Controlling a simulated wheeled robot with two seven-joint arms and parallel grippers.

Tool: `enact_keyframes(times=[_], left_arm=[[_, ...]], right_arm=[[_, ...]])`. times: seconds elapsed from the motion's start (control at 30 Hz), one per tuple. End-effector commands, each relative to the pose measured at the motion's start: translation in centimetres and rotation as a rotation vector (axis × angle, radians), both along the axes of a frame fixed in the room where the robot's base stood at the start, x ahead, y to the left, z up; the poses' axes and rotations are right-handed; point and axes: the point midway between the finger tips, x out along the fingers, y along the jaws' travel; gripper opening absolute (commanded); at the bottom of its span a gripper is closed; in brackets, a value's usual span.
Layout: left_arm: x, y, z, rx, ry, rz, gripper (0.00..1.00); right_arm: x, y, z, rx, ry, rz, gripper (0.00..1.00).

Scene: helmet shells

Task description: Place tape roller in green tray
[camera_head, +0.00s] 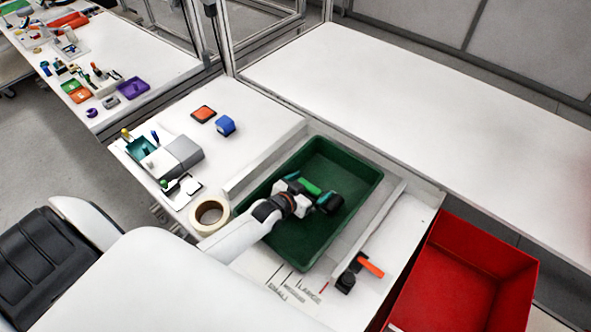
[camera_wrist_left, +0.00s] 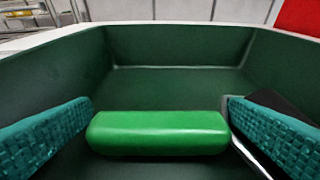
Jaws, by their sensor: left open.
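The green tray (camera_head: 352,172) is a deep dark green bin on the white table; its inside fills the left wrist view (camera_wrist_left: 180,85). A bright green rounded bar (camera_head: 309,186), which looks like the tape roller's handle, is inside the tray outline. In the left wrist view the green bar (camera_wrist_left: 157,132) lies crosswise between my fingers. My left gripper (camera_head: 307,193) reaches into the tray and is open, its teal pads on either side of the bar with a narrow gap at the right. Whether the bar touches the tray floor is unclear. My right gripper is out of view.
A grey device (camera_head: 180,152), an orange pad (camera_head: 203,114) and a blue block (camera_head: 225,125) sit behind left. The far white table (camera_head: 420,100) is clear.

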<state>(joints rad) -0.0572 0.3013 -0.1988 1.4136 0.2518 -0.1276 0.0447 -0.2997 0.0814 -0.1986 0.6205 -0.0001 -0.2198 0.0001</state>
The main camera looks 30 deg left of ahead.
Motion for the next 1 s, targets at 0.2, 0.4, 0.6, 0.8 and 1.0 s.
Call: enact_keyframes(times=[0.2, 0.4, 0.6, 0.8, 1.0], left_arm=[[-4.4, 0.6, 1.8, 0.002, 0.001, -0.001, 0.99], [-7.7, 1.1, 3.1, 0.001, 0.001, 0.000, 0.99], [-9.1, 1.3, 3.9, 0.001, -0.001, 0.001, 0.99], [-9.3, 1.4, 4.0, 0.001, -0.001, 0.001, 0.99], [-9.3, 1.4, 4.0, 0.001, -0.001, 0.001, 0.99]], right_arm=[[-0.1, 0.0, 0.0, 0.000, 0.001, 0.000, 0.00], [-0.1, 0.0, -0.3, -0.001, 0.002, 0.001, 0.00], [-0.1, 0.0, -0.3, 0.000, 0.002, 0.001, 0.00], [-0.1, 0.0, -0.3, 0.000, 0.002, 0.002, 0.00], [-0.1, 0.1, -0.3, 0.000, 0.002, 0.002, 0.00]])
